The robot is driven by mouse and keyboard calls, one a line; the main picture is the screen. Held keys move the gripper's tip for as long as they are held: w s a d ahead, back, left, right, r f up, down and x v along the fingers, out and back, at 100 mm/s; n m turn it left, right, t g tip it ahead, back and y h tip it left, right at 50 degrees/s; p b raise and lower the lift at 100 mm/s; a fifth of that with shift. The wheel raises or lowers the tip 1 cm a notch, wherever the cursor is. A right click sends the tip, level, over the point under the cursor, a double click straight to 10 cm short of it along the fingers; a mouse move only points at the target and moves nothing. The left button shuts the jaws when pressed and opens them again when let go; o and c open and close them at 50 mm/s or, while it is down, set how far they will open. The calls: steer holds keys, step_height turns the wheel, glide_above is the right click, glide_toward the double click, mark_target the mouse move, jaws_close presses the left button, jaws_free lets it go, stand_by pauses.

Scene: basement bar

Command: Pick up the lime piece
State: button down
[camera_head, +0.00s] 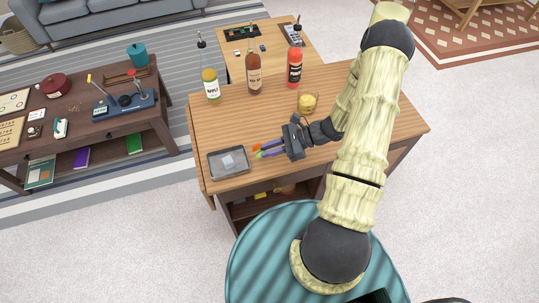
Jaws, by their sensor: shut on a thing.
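My gripper (259,151) reaches left over the wooden bar table, its fingertips close to the right side of a grey tray (212,174). The gripper is shut on a small green piece (261,155) at its fingertips, which looks like the lime piece. The piece is tiny here and partly hidden by the orange and purple fingers. I cannot tell whether it touches the table.
The grey tray holds pale, clear cubes. Bottles with yellow (210,83), brown (253,77) and red (295,70) contents stand at the back of the table (235,119). A glass with a yellow drink (307,103) stands behind my gripper. The table's middle left is clear.

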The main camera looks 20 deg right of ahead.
steer(key=shift+r, duration=2.65)
